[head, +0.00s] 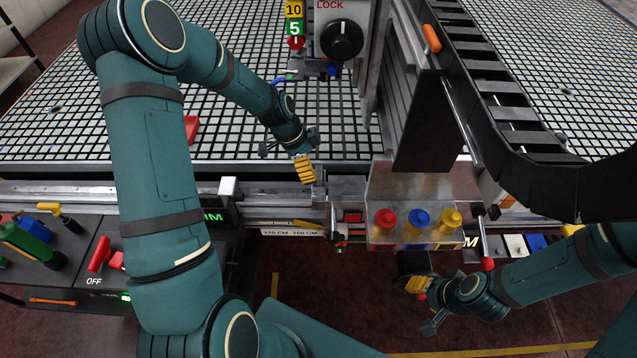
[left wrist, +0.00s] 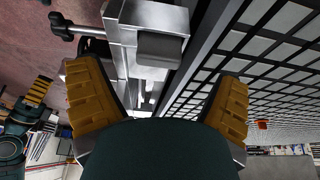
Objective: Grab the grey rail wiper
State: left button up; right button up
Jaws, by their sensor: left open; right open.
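The grey rail wiper appears to be the dark grey rounded block (left wrist: 159,49) on the end of a pale metal rail part in the left wrist view. It lies ahead of my left gripper (left wrist: 158,85), between the lines of its two yellow fingers and apart from them. In the head view my left gripper (head: 305,169) is open above the rail at the table's front edge; I cannot make out the wiper there. My right gripper (head: 425,302) is open and empty at the lower right, below the carriage with coloured knobs.
The vacuum grid table (head: 80,125) fills the back. A metal carriage with red, blue and yellow knobs (head: 419,219) stands right of my left gripper. A black cable chain (head: 510,110) runs at the right. A red piece (head: 191,128) lies on the grid.

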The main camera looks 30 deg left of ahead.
aim_at(318, 171)
pick_arm(q)
jog(key=x, duration=0.4)
jog(key=shift+w+d+f, duration=0.1)
jog(key=shift+d+f, duration=0.15)
jog(key=c, duration=1.3)
jog(key=shift+r, duration=0.1)
